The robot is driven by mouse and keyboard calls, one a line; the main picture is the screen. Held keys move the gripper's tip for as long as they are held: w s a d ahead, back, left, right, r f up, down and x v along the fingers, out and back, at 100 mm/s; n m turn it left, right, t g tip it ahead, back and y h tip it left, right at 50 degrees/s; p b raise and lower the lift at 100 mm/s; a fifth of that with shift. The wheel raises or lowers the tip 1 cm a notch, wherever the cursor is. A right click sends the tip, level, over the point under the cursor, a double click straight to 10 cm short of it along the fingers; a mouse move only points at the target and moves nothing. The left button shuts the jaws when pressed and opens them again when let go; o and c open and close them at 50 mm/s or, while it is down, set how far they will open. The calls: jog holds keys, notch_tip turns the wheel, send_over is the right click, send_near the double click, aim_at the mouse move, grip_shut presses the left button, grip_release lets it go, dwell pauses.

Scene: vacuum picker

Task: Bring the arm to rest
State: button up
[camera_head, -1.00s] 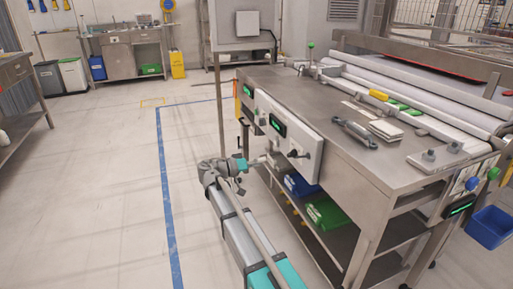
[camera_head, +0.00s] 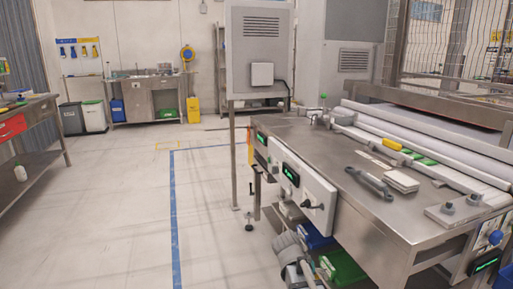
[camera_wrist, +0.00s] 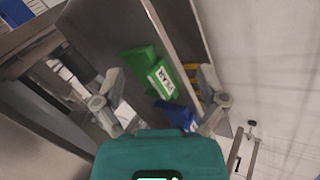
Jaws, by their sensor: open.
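My gripper (camera_wrist: 161,76) shows in the wrist view with its two grey fingers spread wide apart and nothing between them. Beyond the fingers, and apart from them, are a green bin (camera_wrist: 148,64) and a blue bin (camera_wrist: 176,114) on the machine's lower shelf. In the head view a grey part of my arm shows at the bottom edge, beside the steel machine table (camera_head: 325,155). The rest of the arm is out of that view, and I cannot make out the gripper there.
The machine's front panel (camera_head: 302,187) has a black knob. The green bin (camera_head: 342,267) is under the table. A tall grey cabinet (camera_head: 259,50) stands behind. A side bench (camera_head: 40,165) is at the left. Open floor (camera_head: 120,220) lies between, marked with blue tape (camera_head: 174,215).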

jog(key=s+a+f+n+y, duration=0.2)
jog(key=s+y, duration=0.4)
jog(key=s, duration=0.3)
notch_tip(320, 180, up, 36)
jog(key=p, duration=3.7)
jog(key=shift+s+d+g, duration=0.15)
jog(key=shift+g, duration=0.15)
